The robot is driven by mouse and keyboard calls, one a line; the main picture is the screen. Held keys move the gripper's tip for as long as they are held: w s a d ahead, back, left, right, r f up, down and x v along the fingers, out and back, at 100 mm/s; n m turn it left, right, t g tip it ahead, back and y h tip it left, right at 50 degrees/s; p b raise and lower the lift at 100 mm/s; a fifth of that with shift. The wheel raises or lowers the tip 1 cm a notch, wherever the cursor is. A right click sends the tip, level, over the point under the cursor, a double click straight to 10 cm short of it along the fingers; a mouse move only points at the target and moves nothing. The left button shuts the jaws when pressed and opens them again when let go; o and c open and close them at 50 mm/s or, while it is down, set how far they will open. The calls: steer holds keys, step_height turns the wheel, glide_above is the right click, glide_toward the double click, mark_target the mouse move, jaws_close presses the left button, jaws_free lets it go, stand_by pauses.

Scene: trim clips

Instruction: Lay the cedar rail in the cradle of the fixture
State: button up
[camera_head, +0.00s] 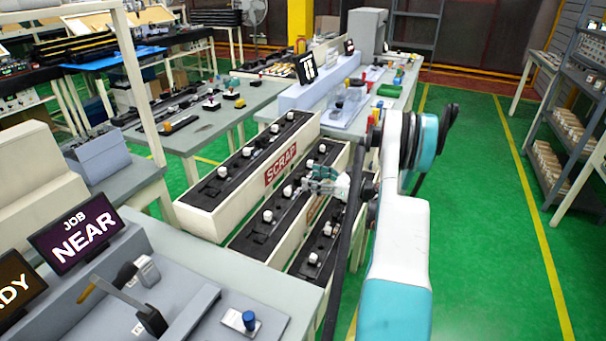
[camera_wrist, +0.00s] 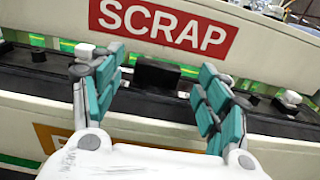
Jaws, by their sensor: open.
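My gripper (camera_head: 335,187) is open over the middle long beige rack, in front of the wall marked SCRAP. In the wrist view its teal fingers (camera_wrist: 160,88) stand apart, with a raised black block (camera_wrist: 157,73) between them. That block sits on a long dark rail (camera_wrist: 40,70) with white and dark knobs; I cannot tell whether the fingers touch it. No cedar label is readable, so I cannot tell which rail is cedar.
A screen (camera_head: 78,232) reading JOB NEAR stands behind the fixture. A blue knob (camera_head: 249,319) is at its right. The SCRAP rack (camera_head: 207,222) is beyond my gripper. Tables with parts stand at the back. Green floor (camera_head: 485,220) is clear on the right.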

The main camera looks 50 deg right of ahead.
steer(key=p+v, duration=0.1)
steer(key=v, duration=0.6)
